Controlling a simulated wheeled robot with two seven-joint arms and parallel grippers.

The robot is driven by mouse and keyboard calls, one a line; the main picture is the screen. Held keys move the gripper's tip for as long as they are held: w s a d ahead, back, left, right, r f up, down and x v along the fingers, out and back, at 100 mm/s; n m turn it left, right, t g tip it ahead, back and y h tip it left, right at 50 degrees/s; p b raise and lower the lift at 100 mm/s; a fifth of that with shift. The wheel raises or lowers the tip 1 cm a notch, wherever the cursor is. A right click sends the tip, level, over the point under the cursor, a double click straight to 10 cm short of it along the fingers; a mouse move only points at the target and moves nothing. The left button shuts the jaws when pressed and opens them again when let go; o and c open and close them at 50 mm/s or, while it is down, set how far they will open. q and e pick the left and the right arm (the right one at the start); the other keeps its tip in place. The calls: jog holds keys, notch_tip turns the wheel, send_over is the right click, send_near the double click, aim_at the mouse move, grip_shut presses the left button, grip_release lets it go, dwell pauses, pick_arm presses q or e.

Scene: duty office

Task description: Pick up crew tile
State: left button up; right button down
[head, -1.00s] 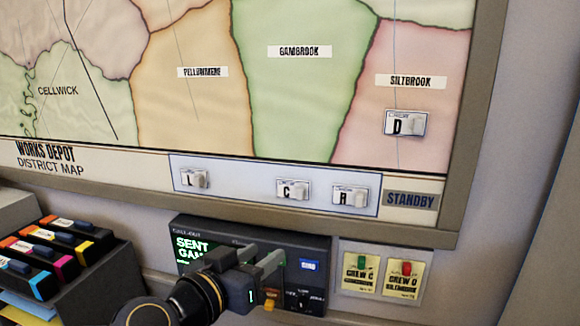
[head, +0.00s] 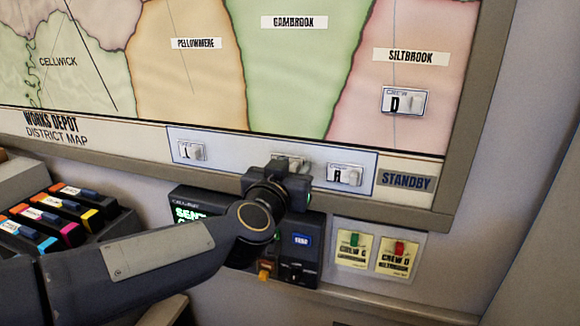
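The standby strip (head: 230,157) under the district map holds three white crew tiles with knobs. The left tile (head: 191,151) has a letter I cannot read surely, and the right one reads like R (head: 344,174). The middle tile (head: 290,160), lettered C earlier, is mostly hidden behind my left gripper (head: 284,172). That gripper is at the tile, its fingers pointing at the board. The fingertips are hidden, so I cannot tell whether they are open or touch the tile. Another tile, D (head: 405,102), is on the pink Siltbrook area. My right gripper is not in view.
Below the board is a dark call-out console (head: 311,222) with a green screen, partly behind my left arm. Two yellow crew tags (head: 375,254) hang right of it. A rack of coloured cartridges (head: 60,220) stands at the left. A STANDBY label (head: 406,181) ends the strip.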

pick_arm(q)
grip_shut()
jog(key=shift+r, duration=0.15)
dwell(0.4)
jog(key=shift+s+r, duration=0.15)
jog(key=shift+r, duration=0.1)
notch_tip(320, 180, up, 6)
jog(key=p, duration=0.4)
jog(key=shift+r, duration=0.15)
jog(key=f+p+v, duration=0.1)
jog(key=v, duration=1.9)
jog(key=shift+p, duration=0.4)
